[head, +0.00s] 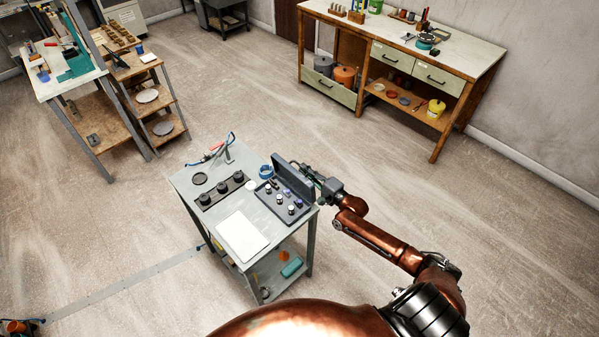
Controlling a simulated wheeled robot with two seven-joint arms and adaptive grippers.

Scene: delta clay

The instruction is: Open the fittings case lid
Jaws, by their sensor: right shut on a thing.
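The fittings case (283,207) is a dark grey case on the right end of a small grey table. Its lid (293,178) stands raised along the far right side, and several small fittings show in the tray. My right gripper (313,177) is at the outer side of the lid, shut on it at its upper right edge. The fingertips are small and partly hidden by the lid. My left gripper is not in view.
The small table (208,220) also holds a row of dark round pieces (221,189), a white sheet (242,236), a blue tape roll (266,171) and a red and blue tool (213,151). A wooden workbench (400,60) stands at the back right. Open floor surrounds the table.

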